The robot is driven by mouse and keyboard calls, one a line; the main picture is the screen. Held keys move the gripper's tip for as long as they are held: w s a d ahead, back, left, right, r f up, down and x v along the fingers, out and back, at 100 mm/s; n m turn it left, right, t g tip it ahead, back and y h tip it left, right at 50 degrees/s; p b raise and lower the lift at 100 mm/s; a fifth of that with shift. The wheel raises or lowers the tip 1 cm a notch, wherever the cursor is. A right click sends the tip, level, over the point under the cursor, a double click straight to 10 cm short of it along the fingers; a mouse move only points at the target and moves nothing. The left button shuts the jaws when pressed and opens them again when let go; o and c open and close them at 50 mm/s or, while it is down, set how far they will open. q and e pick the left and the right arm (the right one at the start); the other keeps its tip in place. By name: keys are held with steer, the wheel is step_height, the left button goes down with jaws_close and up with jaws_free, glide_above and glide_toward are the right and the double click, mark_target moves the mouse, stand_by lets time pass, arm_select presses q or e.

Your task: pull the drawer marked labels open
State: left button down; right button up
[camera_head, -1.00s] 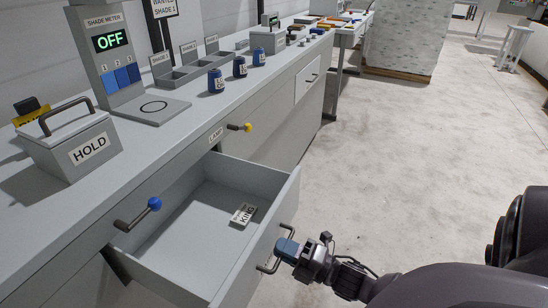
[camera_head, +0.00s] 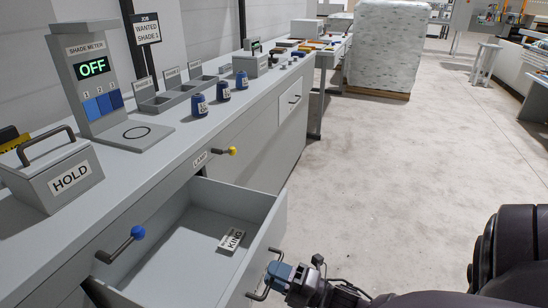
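An open grey drawer (camera_head: 186,262) stands out from the front of the long grey bench. Its front face is turned away and I cannot read its marking. The dark bar handle (camera_head: 256,295) is on that front. My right gripper (camera_head: 277,274) is at the handle, its blue-grey fingers closed around the bar. Inside the drawer lies a small card marked KING (camera_head: 231,240). My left gripper is not in view.
On the bench (camera_head: 165,167) stand a HOLD box (camera_head: 52,178), a shade meter (camera_head: 88,75) reading OFF, and blue jars (camera_head: 222,90). A blue-knobbed lever (camera_head: 137,233) and a yellow-knobbed lamp lever (camera_head: 232,151) stick out near the drawer.

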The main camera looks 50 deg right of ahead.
steer(key=v, duration=1)
steer(key=shift+s+p, duration=0.2)
steer(key=shift+p, duration=0.1)
